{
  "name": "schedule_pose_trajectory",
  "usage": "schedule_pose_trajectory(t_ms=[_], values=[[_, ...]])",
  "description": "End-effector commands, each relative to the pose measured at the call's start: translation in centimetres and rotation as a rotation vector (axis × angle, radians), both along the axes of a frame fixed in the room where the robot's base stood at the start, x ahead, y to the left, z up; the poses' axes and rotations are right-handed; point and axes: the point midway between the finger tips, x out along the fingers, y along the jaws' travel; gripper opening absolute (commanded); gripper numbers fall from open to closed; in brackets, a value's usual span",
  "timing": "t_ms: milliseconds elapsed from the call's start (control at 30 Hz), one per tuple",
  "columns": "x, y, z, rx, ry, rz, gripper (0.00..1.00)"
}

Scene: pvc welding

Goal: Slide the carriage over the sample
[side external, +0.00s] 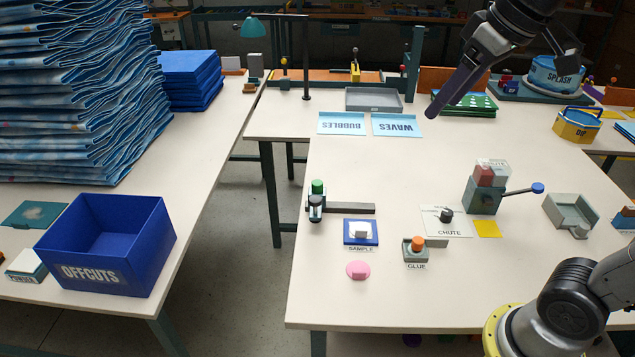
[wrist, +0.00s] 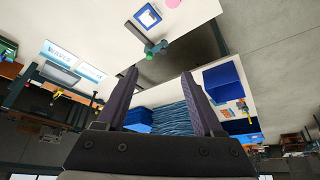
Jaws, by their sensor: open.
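The carriage (side external: 316,206), with a green knob and a dark cylinder, stands at the left end of a dark grey rail (side external: 350,208) near the table's left edge. The sample (side external: 361,235) is a small pale block on a blue-edged white plate labelled SAMPLE, just in front of the rail. The carriage is left of and behind the sample, not over it. My gripper (side external: 433,111) is high above the table, up and right of both. In the wrist view its fingers (wrist: 159,74) are apart and empty, with the carriage (wrist: 157,47) and sample plate (wrist: 148,16) beyond them.
Right of the sample are an orange-knobbed GLUE block (side external: 416,249), a CHUTE plate (side external: 446,221) and a grey-green device with a blue-tipped lever (side external: 484,194). A pink disc (side external: 358,270) lies in front. Blue WAVES and BUBBLES cards (side external: 397,125) lie behind. The table between is clear.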

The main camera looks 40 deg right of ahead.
Motion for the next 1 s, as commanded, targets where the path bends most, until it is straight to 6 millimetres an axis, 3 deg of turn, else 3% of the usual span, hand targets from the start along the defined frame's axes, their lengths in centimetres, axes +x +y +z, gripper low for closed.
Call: schedule_pose_trajectory(t_ms=[33, 200, 467, 667, 800, 1000], values=[[2.2, -0.1, 0.8, -0.001, 0.017, -0.001, 0.69], [8.8, -0.5, 2.2, -0.003, 0.068, -0.001, 0.69], [18.9, -1.4, 0.1, -0.004, 0.157, -0.005, 0.69], [25.8, -2.2, -4.8, -0.003, 0.235, -0.009, 0.69], [29.9, -2.8, -9.8, 0.000, 0.293, -0.015, 0.69], [33.3, -3.6, -17.7, 0.007, 0.376, -0.024, 0.69]])
